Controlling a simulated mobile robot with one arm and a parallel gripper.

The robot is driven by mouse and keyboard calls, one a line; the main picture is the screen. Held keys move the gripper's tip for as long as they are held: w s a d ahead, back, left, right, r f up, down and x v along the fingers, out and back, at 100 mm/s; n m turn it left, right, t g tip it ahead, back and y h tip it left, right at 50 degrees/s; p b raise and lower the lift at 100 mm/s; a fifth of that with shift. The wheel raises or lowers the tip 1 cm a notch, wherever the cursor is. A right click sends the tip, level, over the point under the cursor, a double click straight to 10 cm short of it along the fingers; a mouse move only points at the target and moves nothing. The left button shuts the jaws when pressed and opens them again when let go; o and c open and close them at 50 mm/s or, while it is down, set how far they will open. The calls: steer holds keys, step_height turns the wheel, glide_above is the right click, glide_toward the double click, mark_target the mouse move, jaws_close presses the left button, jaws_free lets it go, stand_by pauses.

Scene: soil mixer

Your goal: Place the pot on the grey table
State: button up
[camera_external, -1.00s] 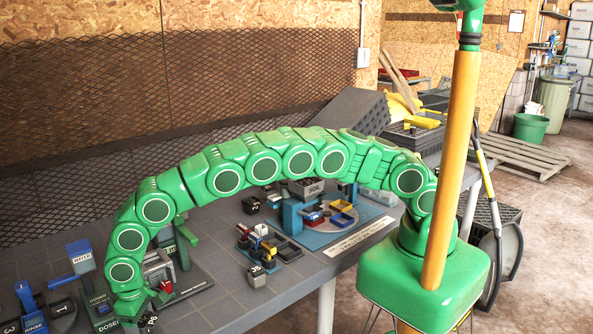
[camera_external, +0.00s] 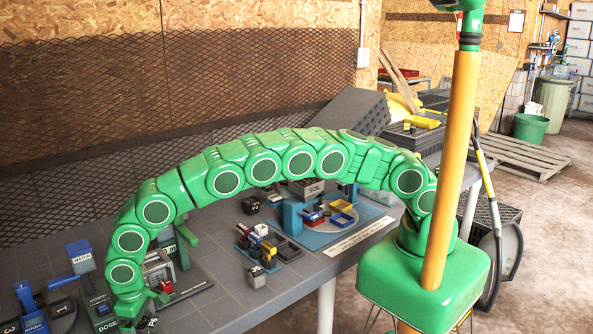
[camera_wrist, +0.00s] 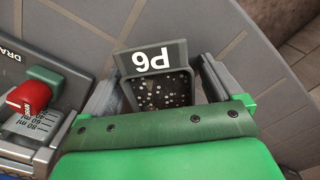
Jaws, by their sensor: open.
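The pot (camera_wrist: 160,92), a small dark pot of speckled soil with a white P6 label, shows in the wrist view. It stands between the two grey fingers of my gripper (camera_wrist: 155,93), which is open with a finger beside each side of the pot. In the external view my gripper (camera_external: 143,318) is low at the near left edge of the table, and only a bit of the pot's label (camera_external: 150,323) shows. The grey table (camera_external: 215,300) has a tiled top, seen below the pot (camera_wrist: 245,60). The pot's underside is hidden.
A dosing station with a red and green knob (camera_wrist: 35,92) is close on the left in the wrist view. Blue rinse and water stations (camera_external: 80,255) stand left. Another small pot (camera_external: 257,275) sits further right. Table space between is clear.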

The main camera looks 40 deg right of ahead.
mark_target(140, 323)
step_height(140, 323, up, 12)
stand_by(0.6)
stand_by(6.9)
